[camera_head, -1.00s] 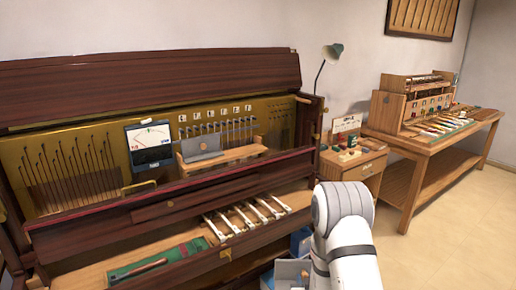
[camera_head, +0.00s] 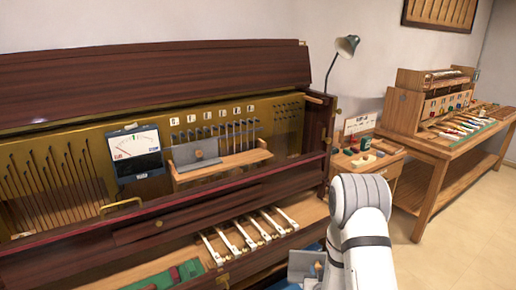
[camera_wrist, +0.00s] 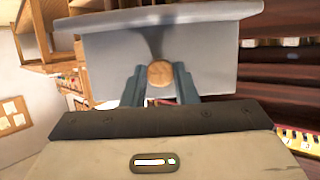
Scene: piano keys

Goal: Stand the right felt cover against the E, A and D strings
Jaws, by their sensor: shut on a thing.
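My gripper (camera_wrist: 159,82) is shut on the wooden knob (camera_wrist: 160,73) of a grey felt cover (camera_wrist: 205,50), a bent plate with a broad flange. The held cover also shows at the bottom of the head view (camera_head: 302,264), left of my white arm and in front of the piano, away from the strings. The fingers are hidden in that view. A second grey cover (camera_head: 185,153) with a round knob stands on the left part of the wooden ledge (camera_head: 235,163). Strings (camera_head: 230,137) rise behind the ledge under letter labels too small to read surely.
A meter (camera_head: 137,150) stands left of the ledge. The dark front rail (camera_head: 150,225) and white keys (camera_head: 245,235) lie before the strings. A lamp (camera_head: 346,46) and small cabinet (camera_head: 385,165) stand right. The ledge's right part looks clear.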

